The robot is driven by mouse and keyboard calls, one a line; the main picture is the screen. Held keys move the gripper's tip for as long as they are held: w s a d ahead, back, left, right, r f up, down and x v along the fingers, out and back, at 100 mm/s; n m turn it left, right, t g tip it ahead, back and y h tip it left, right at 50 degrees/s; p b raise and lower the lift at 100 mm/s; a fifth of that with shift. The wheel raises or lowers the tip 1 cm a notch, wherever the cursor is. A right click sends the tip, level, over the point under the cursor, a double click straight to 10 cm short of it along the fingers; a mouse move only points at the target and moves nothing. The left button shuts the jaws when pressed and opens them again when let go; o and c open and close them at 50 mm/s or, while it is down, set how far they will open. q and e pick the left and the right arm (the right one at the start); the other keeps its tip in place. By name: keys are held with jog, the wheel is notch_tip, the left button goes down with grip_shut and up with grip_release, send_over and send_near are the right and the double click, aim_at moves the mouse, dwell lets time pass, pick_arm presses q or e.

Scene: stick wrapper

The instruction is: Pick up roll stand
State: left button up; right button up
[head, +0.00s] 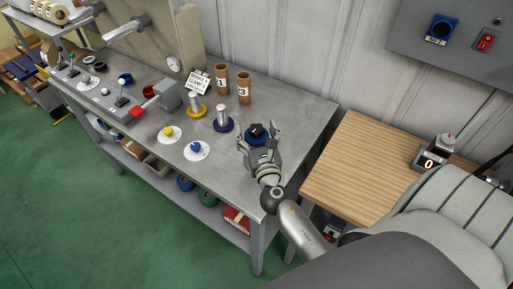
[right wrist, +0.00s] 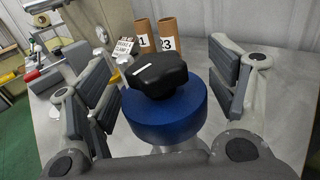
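A round blue piece (head: 254,142) with a black knob (head: 257,129) on top stands on the grey metal table; I take it for the roll stand. In the right wrist view the blue body (right wrist: 165,120) and black knob (right wrist: 155,75) sit between the two fingers, with visible gaps on both sides. My right gripper (head: 258,138) is open around it, with nothing gripped. The lower part of the blue piece is partly hidden by the gripper. My left gripper is not in view.
Silver posts on a blue base (head: 222,125) and a yellow base (head: 196,113) stand to the left. Cardboard tubes (head: 244,88) and a sign (head: 198,82) are behind. White discs (head: 197,151) lie nearer the front edge. A wooden table (head: 350,170) adjoins on the right.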

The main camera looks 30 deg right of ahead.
grip_shut()
jog(key=shift+w+r, duration=0.1)
dwell(0.3)
jog(key=shift+r, duration=0.1)
